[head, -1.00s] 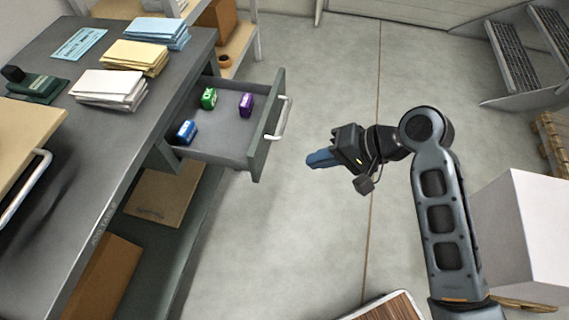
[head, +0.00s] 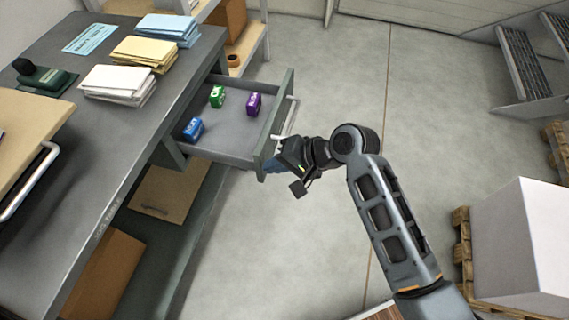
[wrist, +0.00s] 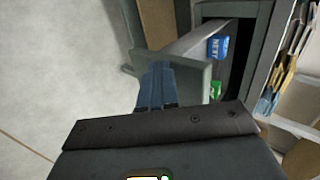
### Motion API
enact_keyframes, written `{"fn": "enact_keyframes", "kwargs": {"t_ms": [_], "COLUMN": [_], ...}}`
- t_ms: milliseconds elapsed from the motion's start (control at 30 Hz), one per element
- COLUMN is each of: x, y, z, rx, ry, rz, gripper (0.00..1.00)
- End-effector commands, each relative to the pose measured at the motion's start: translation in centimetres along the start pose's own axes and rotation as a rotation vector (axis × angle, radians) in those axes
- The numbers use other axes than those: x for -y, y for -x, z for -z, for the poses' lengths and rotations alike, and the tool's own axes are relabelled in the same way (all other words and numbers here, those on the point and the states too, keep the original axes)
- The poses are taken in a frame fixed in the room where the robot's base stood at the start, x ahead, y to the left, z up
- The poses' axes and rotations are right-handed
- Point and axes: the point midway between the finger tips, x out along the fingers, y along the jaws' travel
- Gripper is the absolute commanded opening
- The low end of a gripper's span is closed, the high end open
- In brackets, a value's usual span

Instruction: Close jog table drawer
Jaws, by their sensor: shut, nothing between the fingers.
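The jog table (head: 75,208) is a dark grey bench on the left in the head view. Its drawer (head: 232,152) stands pulled out and holds blue, green and purple ink units. The drawer's front panel (head: 283,100) has a pale bar handle (head: 287,117). My gripper (head: 272,165) is shut and empty, with blue fingers at the near end of the drawer front, beside the handle. In the wrist view the fingers (wrist: 157,88) overlap the drawer front (wrist: 190,78); I cannot tell whether they touch it. Part of the handle is hidden behind my gripper.
Paper stacks (head: 142,54) and a dark green stamp-like tool (head: 42,77) sit on the bench top. A white box (head: 520,240) on a wooden pallet stands at the right. Metal steps (head: 525,65) are at the back right. The floor between is clear.

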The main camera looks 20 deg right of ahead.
Motion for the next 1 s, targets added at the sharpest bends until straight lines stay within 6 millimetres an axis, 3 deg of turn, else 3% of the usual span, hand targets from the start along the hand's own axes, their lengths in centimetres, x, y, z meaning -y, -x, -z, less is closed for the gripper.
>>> {"fn": "enact_keyframes", "kwargs": {"t_ms": [367, 567, 767, 1000], "x": [0.1, 1.3, 4.0, 8.1], "y": [-0.1, -1.2, -3.9, -8.6], "z": [0.0, 0.0, 0.0, 0.0], "rx": [0.0, 0.001, 0.002, 0.002], "ry": [0.001, 0.003, 0.004, 0.006], "rz": [0.0, 0.002, 0.002, 0.002], "gripper": [0.0, 0.0, 0.0, 0.0]}}
